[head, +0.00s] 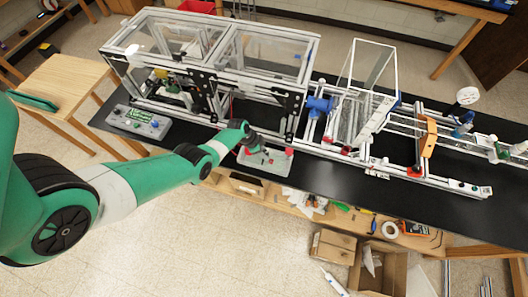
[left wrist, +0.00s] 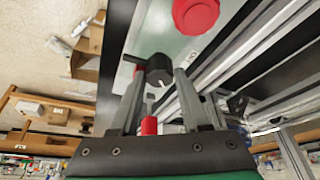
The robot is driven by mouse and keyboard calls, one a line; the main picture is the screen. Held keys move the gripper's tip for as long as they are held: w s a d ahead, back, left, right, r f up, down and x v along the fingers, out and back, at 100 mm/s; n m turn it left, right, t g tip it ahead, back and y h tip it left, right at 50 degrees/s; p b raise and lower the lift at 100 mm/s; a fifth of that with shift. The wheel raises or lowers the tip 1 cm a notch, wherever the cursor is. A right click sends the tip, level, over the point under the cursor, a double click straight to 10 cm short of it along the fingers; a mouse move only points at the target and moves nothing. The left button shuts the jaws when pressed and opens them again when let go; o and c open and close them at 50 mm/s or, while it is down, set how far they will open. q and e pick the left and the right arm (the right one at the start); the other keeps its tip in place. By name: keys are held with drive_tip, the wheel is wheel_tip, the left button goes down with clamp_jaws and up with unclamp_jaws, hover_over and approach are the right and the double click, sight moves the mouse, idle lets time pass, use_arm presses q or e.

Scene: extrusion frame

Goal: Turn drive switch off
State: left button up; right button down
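A grey control box (head: 272,163) sits at the front edge of the black table in the head view; its panel (left wrist: 160,28) fills the top middle of the left wrist view. On it are a large red button (left wrist: 195,14) and a black rotary switch (left wrist: 159,70) with a lever pointing left. My left gripper (left wrist: 160,74) is open, with its fingertips on either side of the black switch. Small gaps seem to show, so contact is unclear. In the head view my left gripper (head: 260,149) is over the box and partly hides it. My right gripper is not in view.
A framed enclosure (head: 215,62) stands behind the box. A second control panel (head: 140,122) lies to the left. A rail assembly with an orange part (head: 428,138) is at right. Cardboard boxes (head: 375,268) are on the floor in front. A red cylinder (left wrist: 149,126) shows between my fingers.

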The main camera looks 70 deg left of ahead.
use_arm(q)
clamp_jaws()
drive_tip(key=shift+n, duration=0.3)
drive_tip(key=n+y+p, duration=0.1)
drive_tip(key=n, duration=0.1)
drive_tip(key=shift+d+n, duration=0.15)
drive_tip(key=shift+n, duration=0.15)
drive_tip(key=n+y, duration=0.1)
drive_tip(key=n, duration=0.1)
drive_tip(key=shift+n, duration=0.3)
drive_tip(key=n+y, duration=0.1)
drive_tip(key=n, duration=0.1)
drive_tip(key=shift+w+d+n+g, duration=0.1)
drive_tip(key=shift+n+g, duration=0.2)
drive_tip(key=n, duration=0.2)
drive_tip(key=n+g+y+b, duration=0.1)
drive_tip(key=n, duration=0.1)
drive_tip(key=shift+d+f+n+y, duration=0.1)
drive_tip(key=shift+n+y, duration=0.2)
drive_tip(key=shift+w+n+g+y, duration=0.15)
drive_tip(key=shift+n+g, duration=0.35)
drive_tip(key=shift+n, duration=0.75)
drive_tip(key=shift+n+g+y, duration=0.15)
drive_tip(key=shift+n+g, duration=0.35)
drive_tip(key=shift+n, duration=0.75)
